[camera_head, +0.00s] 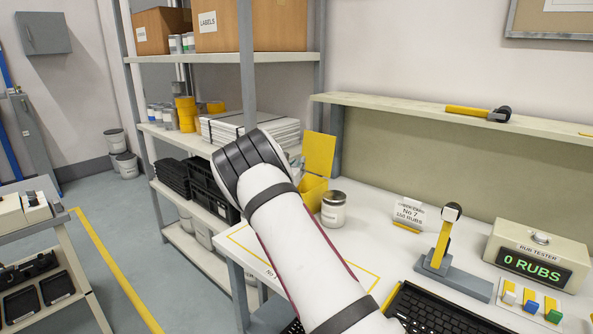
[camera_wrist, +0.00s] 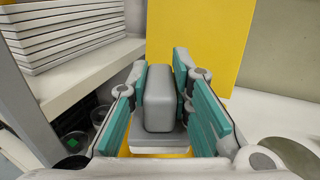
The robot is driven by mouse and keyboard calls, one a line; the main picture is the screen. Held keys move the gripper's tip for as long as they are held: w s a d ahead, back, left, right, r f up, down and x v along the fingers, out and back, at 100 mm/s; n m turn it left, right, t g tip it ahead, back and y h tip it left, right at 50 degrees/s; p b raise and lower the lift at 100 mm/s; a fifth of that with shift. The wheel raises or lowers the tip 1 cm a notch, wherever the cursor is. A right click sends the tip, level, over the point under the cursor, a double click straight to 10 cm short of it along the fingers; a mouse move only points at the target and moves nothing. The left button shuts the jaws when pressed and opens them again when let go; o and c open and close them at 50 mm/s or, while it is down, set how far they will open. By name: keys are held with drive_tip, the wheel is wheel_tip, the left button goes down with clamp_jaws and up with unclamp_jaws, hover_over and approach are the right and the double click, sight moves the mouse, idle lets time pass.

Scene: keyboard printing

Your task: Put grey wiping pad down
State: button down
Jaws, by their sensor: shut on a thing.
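My gripper (camera_wrist: 161,90) is shut on the grey wiping pad (camera_wrist: 158,105), which sits upright between its teal fingers in the wrist view. A white layer shows under the pad, with a strip of yellow below it. A yellow upright panel (camera_wrist: 205,28) stands just behind the pad. In the head view my arm hides the gripper and the pad. The yellow box (camera_head: 313,194) with its raised lid (camera_head: 318,153) stands at the left end of the white bench (camera_head: 370,222), partly behind my arm. I cannot tell whether the pad touches the box.
A lidded tin (camera_head: 334,209) stands right of the yellow box. Stacked white sheets (camera_head: 270,132) lie on the shelf to the left. A sign card (camera_head: 408,212), a yellow-handled stand (camera_head: 442,240), the rub tester (camera_head: 535,256) and a black keyboard (camera_head: 435,312) occupy the bench farther right.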

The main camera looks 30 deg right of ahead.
drive_tip(key=shift+f, duration=0.8)
drive_tip(key=shift+f, duration=0.55)
drive_tip(key=c, duration=1.4)
unclamp_jaws()
drive_tip(key=shift+c, duration=0.2)
